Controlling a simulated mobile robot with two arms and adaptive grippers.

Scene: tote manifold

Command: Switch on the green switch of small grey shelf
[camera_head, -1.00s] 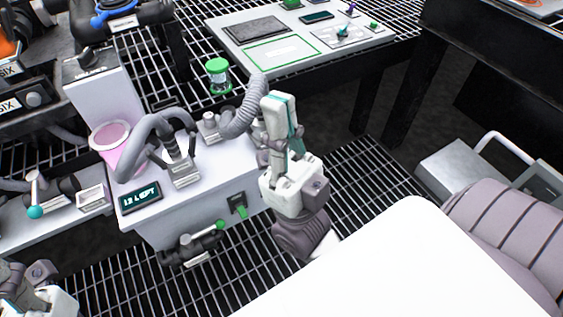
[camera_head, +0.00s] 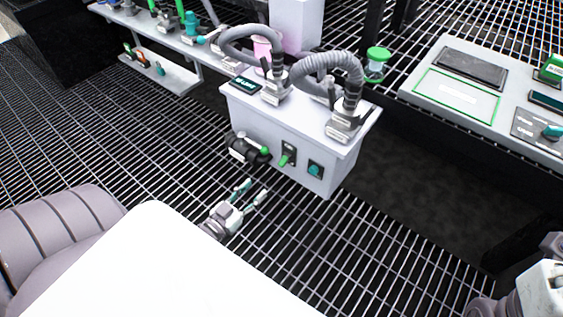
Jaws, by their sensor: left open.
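The small grey shelf (camera_head: 306,147) is a pale box unit in the middle of the head view. On its front face is the green switch (camera_head: 285,159), a lever on a dark plate that slants downward. A teal switch (camera_head: 315,170) sits to its right on another dark plate. My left gripper (camera_head: 254,191) is open and empty, in front of and below the green switch, apart from it, with its fingers pointing toward the unit. My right gripper (camera_head: 541,288) is at the lower right edge, partly cut off; its fingers cannot be made out.
A black fitting with a green knob (camera_head: 250,149) juts from the unit's front, left of the switch. Grey hoses (camera_head: 325,62) and a small screen (camera_head: 246,84) are on top. A panel table (camera_head: 420,92) stands right. Grated floor is open in front.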

